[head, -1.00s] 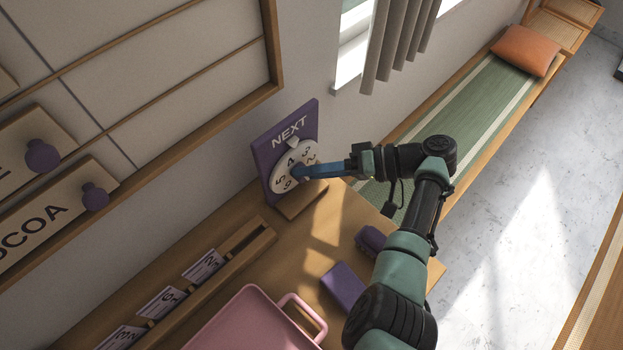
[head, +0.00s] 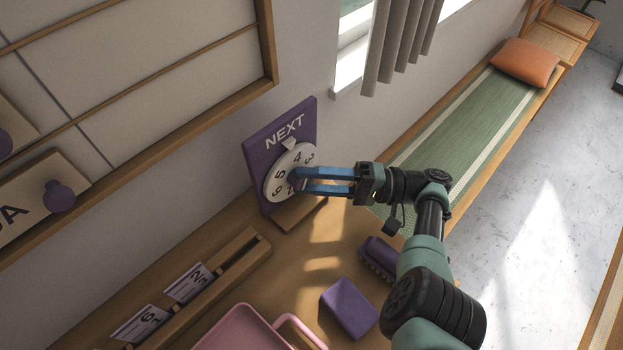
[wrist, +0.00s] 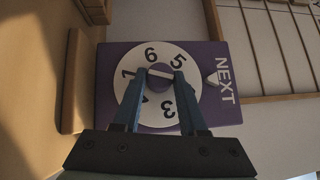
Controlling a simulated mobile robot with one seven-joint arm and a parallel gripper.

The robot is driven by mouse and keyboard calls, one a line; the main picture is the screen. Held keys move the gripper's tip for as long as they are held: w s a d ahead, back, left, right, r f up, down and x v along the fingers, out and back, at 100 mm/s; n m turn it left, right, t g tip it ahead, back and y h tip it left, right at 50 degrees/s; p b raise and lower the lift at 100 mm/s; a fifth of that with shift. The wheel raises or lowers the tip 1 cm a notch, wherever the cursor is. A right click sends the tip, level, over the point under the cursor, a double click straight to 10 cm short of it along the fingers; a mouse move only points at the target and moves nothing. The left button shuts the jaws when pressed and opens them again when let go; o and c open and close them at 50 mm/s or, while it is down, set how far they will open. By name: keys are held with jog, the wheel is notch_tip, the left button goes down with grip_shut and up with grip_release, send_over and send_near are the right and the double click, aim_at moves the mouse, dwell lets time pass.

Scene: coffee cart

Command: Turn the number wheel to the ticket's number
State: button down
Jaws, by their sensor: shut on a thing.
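The white number wheel (head: 275,187) sits on a purple NEXT board (head: 262,150) against the wall. A small pale pointer (head: 289,143) marks its top edge. The wheel also shows in the wrist view (wrist: 143,98), with 6, 5, 1 and 3 readable and other digits behind my fingers. My gripper (wrist: 164,76) is shut on the purple centre knob (wrist: 159,84). Ticket cards reading 2 (head: 187,283) and apparently 6 (head: 142,324) stand in a wooden rail (head: 222,262).
A pink tray (head: 240,332), a purple block (head: 350,306) and a purple brush-like object (head: 379,258) lie on the wooden counter. A wooden block (head: 300,213) sits below the board. A green-matted bench (head: 470,125) runs along the wall at right.

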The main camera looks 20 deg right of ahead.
dwell(0.4)
jog(key=shift+c, duration=2.3)
grip_release()
jog(key=shift+a, duration=0.1)
